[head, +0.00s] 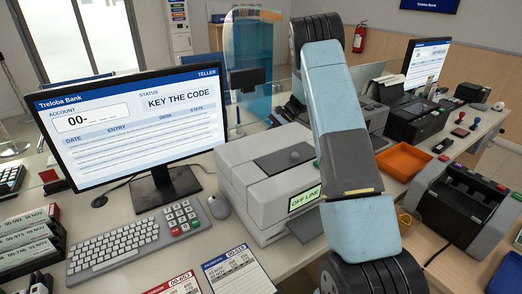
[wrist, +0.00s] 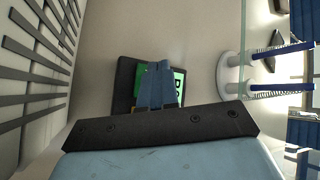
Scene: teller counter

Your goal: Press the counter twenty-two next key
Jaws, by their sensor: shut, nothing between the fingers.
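My gripper (wrist: 157,68) shows in the wrist view with its blue fingers shut together and nothing held. Its tips lie over a small black device (wrist: 123,82) with a bright green face (wrist: 179,84). Dark letters show on the green to the right of the fingers, partly covered, so I cannot read them fully. Whether the fingertips touch the device I cannot tell. No label for counter twenty-two is readable. In the head view my blue arm reaches away over the counter, and the gripper itself is hidden.
A pale round base (wrist: 231,68) with blue pen-like rods stands right of the device, beside a clear panel edge. Dark slats (wrist: 38,50) lie left. In the head view, a printer (head: 265,185) reading OFF LINE and an orange tray (head: 402,160) flank my arm.

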